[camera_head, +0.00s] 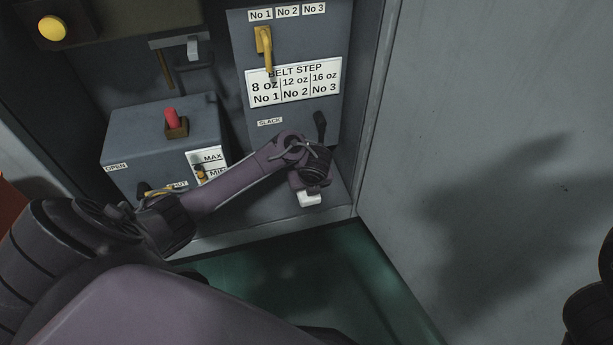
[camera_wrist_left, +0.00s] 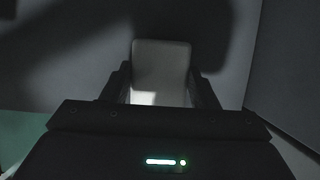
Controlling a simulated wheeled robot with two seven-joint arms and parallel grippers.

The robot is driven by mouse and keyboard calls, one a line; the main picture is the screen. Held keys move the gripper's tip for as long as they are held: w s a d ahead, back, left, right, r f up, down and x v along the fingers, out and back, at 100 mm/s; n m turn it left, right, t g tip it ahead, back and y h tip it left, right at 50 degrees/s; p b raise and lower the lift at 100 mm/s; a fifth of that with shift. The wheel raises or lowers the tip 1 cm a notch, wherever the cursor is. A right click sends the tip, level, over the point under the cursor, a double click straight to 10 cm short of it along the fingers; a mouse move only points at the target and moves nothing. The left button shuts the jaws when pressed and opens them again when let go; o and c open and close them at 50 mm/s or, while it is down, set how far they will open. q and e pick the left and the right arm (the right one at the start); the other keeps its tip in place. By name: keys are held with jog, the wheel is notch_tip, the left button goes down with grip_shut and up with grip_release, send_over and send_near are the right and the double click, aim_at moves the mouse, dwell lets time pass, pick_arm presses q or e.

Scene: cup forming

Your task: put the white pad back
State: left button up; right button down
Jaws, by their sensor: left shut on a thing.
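The white pad (camera_head: 310,199) is near the lower right corner of the grey machine recess, just above its bottom ledge. My left gripper (camera_head: 305,186) reaches in from the left and is shut on the pad. In the left wrist view, the pad (camera_wrist_left: 161,62) stands out pale between the two dark fingers (camera_wrist_left: 162,92) and extends beyond their tips. Its far end is in shadow near a grey surface, and I cannot tell whether it touches. My right gripper does not show.
Above the gripper is the belt step panel (camera_head: 293,82) with a yellow lever (camera_head: 264,42). A grey box (camera_head: 140,135) with a red knob (camera_head: 170,117) stands left. A dark lever (camera_head: 319,124) is close behind my wrist. A grey wall (camera_head: 480,120) bounds the right; green floor (camera_head: 290,280) lies below.

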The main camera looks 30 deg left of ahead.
pick_arm(q)
jog(key=shift+w+a+f, duration=0.1)
jog(key=shift+f, duration=0.05)
jog(key=o, duration=1)
jog(key=shift+f, duration=0.1)
